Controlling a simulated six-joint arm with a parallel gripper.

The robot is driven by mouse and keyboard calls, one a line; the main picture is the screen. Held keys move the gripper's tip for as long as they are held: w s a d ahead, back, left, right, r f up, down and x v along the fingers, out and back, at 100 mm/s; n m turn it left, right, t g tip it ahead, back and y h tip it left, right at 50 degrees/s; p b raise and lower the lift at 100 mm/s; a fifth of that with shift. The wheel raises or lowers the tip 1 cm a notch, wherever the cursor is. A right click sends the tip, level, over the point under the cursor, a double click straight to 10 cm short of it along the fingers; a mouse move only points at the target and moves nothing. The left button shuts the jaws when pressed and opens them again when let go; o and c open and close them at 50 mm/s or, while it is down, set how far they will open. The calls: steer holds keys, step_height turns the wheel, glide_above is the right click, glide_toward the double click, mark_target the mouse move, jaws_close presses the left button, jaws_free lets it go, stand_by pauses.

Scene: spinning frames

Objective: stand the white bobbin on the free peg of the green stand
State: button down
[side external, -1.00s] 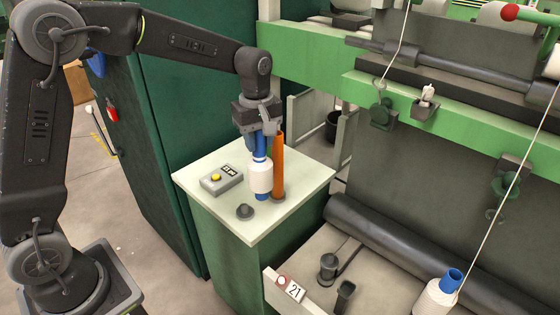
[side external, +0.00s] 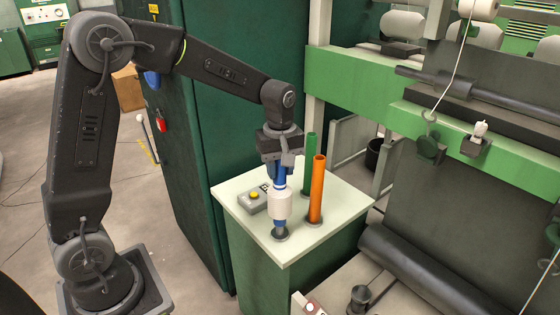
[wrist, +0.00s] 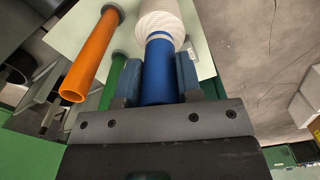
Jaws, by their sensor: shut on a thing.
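The white bobbin (side external: 281,205), white thread on a blue tube, hangs upright below my gripper (side external: 280,167). My gripper is shut on the upper blue tube, which also shows between the fingers in the wrist view (wrist: 158,75). The green stand (side external: 232,205) has a pale top. The bobbin's lower blue end is right at the dark free peg (side external: 281,237) near the stand's front corner. I cannot tell whether the tube is around the peg or just above it. In the wrist view the bobbin hides that peg.
An orange tube (side external: 317,190) stands close right of the bobbin, with a green tube (side external: 309,160) behind it. A grey box with a yellow button (side external: 254,197) lies to the left. The green machine (side external: 350,75) is behind at right.

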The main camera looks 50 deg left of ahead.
mark_target(280, 180)
steer(key=shift+f, duration=1.9)
steer(key=c, duration=0.7)
jaws_free()
step_height(280, 180, up, 14)
steer(key=shift+f, duration=0.25)
steer(key=shift+r, duration=0.2)
